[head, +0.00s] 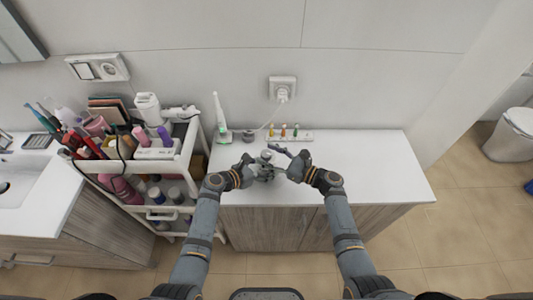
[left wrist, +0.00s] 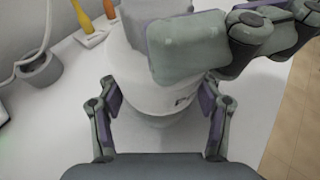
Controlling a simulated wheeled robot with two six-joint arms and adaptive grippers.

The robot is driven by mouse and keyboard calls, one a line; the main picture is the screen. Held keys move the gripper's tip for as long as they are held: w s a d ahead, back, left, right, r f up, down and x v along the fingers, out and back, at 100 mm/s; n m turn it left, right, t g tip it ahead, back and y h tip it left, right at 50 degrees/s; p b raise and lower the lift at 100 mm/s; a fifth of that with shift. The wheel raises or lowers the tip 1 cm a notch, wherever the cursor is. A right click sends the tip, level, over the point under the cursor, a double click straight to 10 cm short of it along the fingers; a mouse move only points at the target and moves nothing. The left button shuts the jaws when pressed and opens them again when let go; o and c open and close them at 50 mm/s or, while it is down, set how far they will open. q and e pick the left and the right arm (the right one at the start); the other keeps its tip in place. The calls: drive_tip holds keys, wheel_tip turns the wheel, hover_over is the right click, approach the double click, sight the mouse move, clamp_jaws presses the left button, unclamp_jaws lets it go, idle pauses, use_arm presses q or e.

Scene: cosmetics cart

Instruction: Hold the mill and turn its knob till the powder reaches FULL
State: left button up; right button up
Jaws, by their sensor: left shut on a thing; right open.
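The mill (left wrist: 152,98) is a white, rounded body with dark lettering, partly seen, standing on the white counter in the left wrist view. In the head view the mill (head: 266,155) is small and mostly hidden by my grippers. My left gripper (head: 262,171) is shut on its body, with a finger on each side in the left wrist view (left wrist: 162,104). My right gripper (head: 284,158) is open at the mill's top, from the right. In the left wrist view its grey-green finger covers the top, so the knob and the powder level cannot be made out.
A white cart (head: 186,165) crowded with cosmetics stands left of the counter (head: 385,165). Behind the mill are a white toothbrush (head: 220,115), a grey cup (head: 249,136) and a white strip (head: 304,136) with small coloured items. The counter's right side is clear.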

drive_tip(key=shift+w+a, duration=0.2)
drive_tip(key=shift+a, duration=0.25)
drive_tip(key=c, duration=1.2)
drive_tip(key=shift+n+g, duration=0.3)
drive_tip(key=shift+g, duration=0.1)
drive_tip(key=shift+w+n+g+y, duration=0.1)
drive_tip(key=shift+n+g+y, duration=0.45)
drive_tip(key=shift+n+g, duration=0.5)
drive_tip(key=shift+n+g+y, duration=0.55)
drive_tip(key=shift+n+g, duration=0.1)
drive_tip(key=shift+g, duration=0.8)
drive_tip(key=shift+w+f+n+g, duration=0.1)
drive_tip(key=shift+n+g, duration=0.25)
drive_tip(key=shift+g, duration=0.2)
drive_tip(key=shift+w+f+n+g, duration=0.1)
drive_tip(key=shift+n+g, duration=0.25)
drive_tip(key=shift+g, duration=0.2)
drive_tip(key=shift+s+r+n+g, duration=0.1)
drive_tip(key=shift+s+n+g, duration=0.05)
drive_tip(key=shift+n+g, duration=0.2)
drive_tip(key=shift+d+r+g, duration=0.1)
drive_tip(key=shift+r+g, duration=0.05)
drive_tip(key=shift+g, duration=0.1)
